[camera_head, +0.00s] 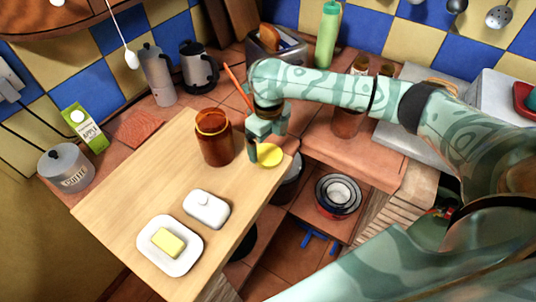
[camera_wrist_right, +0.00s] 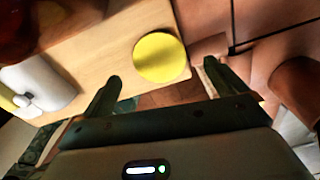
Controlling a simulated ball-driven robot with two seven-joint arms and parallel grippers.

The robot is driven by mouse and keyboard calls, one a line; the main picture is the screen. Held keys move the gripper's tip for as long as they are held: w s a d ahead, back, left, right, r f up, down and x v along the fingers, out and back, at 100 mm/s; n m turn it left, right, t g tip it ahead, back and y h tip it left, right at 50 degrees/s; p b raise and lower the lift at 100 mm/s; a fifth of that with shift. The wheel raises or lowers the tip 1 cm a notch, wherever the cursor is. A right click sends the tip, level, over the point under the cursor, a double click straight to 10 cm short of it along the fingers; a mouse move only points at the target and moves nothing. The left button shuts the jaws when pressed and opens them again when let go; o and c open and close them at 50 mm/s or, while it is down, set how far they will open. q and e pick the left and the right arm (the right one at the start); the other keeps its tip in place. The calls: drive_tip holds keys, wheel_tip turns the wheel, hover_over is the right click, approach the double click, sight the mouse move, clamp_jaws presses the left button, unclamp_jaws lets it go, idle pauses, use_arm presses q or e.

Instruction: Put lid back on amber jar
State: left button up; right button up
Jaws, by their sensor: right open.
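The amber jar (camera_head: 215,140) stands open and upright on the wooden board, with a yellow-orange rim at its mouth. A round yellow lid (camera_head: 270,155) lies flat near the board's right edge, to the right of the jar. The lid also shows in the right wrist view (camera_wrist_right: 160,57), just beyond and between my fingertips. My right gripper (camera_head: 256,150) is above the board beside the lid, between it and the jar in the picture. In the right wrist view its two fingers (camera_wrist_right: 163,77) are apart with nothing between them. My left gripper is not in view.
The wooden board (camera_head: 125,190) also holds a white butter dish (camera_head: 170,246) with butter and its white cover (camera_head: 206,208). A juice carton (camera_head: 84,128), a grey canister (camera_head: 66,168) and kettles stand behind. Pots (camera_head: 338,195) sit on a lower shelf at right. The board's left part is clear.

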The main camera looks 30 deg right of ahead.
sight(269, 154)
wheel_tip(269, 154, down, 4)
drive_tip(key=shift+f+b, duration=0.2)
drive_tip(key=shift+b, duration=0.55)
drive_tip(key=shift+r, duration=0.1)
drive_tip(key=c, duration=1)
drive_tip(key=shift+c, duration=0.2)
